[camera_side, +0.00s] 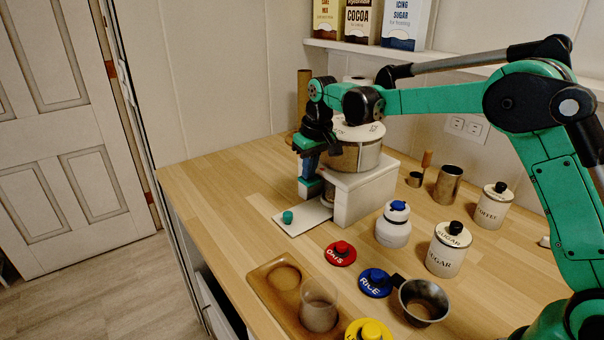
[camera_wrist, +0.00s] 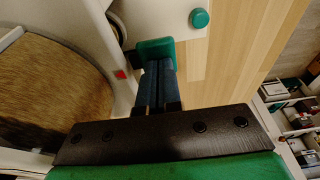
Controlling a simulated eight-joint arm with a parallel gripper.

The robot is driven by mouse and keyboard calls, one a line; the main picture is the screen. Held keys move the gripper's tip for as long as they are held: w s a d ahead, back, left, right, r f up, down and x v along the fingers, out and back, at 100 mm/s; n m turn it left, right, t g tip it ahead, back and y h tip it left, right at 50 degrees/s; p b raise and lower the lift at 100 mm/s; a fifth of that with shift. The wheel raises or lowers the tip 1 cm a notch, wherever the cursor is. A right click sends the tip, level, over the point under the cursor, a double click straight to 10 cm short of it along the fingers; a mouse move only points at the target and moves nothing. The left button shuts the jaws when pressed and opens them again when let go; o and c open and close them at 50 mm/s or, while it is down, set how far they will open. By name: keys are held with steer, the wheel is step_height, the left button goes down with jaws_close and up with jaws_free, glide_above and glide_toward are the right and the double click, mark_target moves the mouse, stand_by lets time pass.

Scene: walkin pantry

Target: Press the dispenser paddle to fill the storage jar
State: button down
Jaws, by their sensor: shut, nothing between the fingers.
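The dispenser stands at the back of the counter, with a white base (camera_side: 365,193) and a drum of brown grain (camera_side: 362,158); the drum also fills the left of the wrist view (camera_wrist: 45,90). Its green paddle (camera_side: 311,188) is at the front left, and in the wrist view the paddle (camera_wrist: 155,47) sits right at my fingertips. My gripper (camera_side: 310,170) points down above it, fingers shut and empty; in the wrist view my gripper (camera_wrist: 158,68) seems to meet the paddle, but contact is uncertain. A clear jar (camera_side: 319,311) with brownish contents stands in the wooden tray.
The dispenser's white plate (camera_side: 305,220) bears a green knob (camera_side: 287,217). The counter's left side is clear.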

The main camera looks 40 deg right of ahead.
steer(key=shift+f, duration=0.1)
steer(key=shift+r, duration=2.1)
steer(key=shift+s+r, duration=0.15)
steer(key=shift+s, duration=0.05)
steer(key=s+a+r+t, duration=0.2)
steer(key=s+r, duration=0.2)
steer(key=s, duration=0.5)
steer(key=s+f+t, duration=0.3)
steer(key=s+f, duration=0.1)
steer(key=s, duration=0.6)
steer(key=shift+s+a+f, duration=0.35)
steer(key=shift+a, duration=0.1)
steer(key=c, duration=1.5)
jaws_free()
